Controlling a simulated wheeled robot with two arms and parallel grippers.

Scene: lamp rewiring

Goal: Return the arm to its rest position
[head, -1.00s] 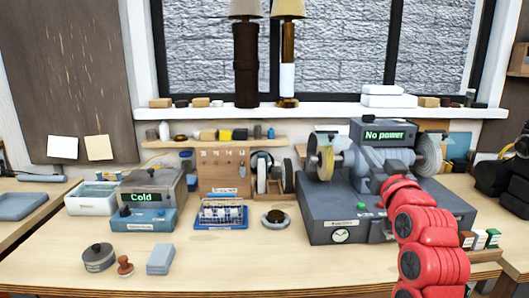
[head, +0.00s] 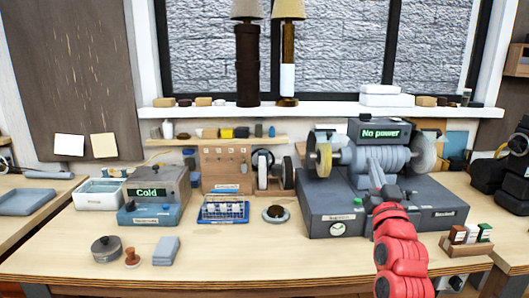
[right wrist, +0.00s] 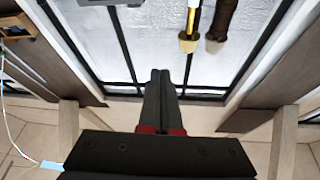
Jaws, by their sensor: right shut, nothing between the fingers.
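My right arm comes up from the bottom right in the head view as red rounded links. Its dark gripper (head: 376,180) shows in front of the grey grinding machine (head: 350,212) and partly blends with it. In the right wrist view the two black fingers of the gripper (right wrist: 160,76) lie together, shut and empty. That view looks toward the window with the picture upside down. My left gripper is not in view.
A "Cold" station (head: 152,195), a blue rack (head: 222,209), a round grey tin (head: 106,249) and a stamp (head: 132,257) stand on the bench (head: 225,270). Small boxes (head: 472,234) stand right of my arm. Two lamps (head: 247,60) stand on the sill. The bench's front middle is clear.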

